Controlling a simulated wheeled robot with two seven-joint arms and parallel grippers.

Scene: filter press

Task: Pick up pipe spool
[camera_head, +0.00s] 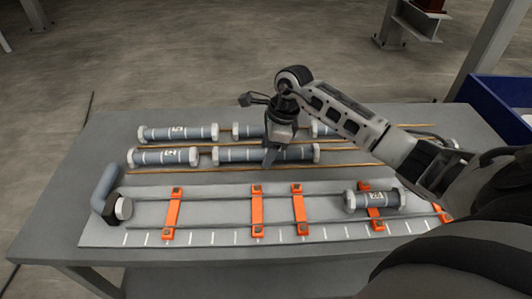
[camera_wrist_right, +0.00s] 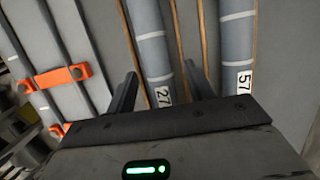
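Several grey pipe spools with pale end collars lie in two rows on the table in the head view. The front row has a short spool (camera_head: 165,156) at left and a longer spool (camera_head: 240,154) beside it. Another short spool (camera_head: 371,200) sits on the rails at right. My right gripper (camera_head: 271,153) is over the longer front spool, pointing down. In the wrist view its fingers (camera_wrist_right: 159,92) are apart, with a spool labelled 27 (camera_wrist_right: 151,45) running between them. Whether they touch it is unclear. A spool labelled 57 (camera_wrist_right: 237,45) lies to the right. My left gripper is not in view.
A back row holds a spool (camera_head: 178,132) at left and others partly hidden by my arm. Thin brown strips separate the rows. A rail fixture with orange clamps (camera_head: 257,211) lies in front. A bent pipe (camera_head: 105,187) stands at left. A blue bin (camera_head: 498,100) is at right.

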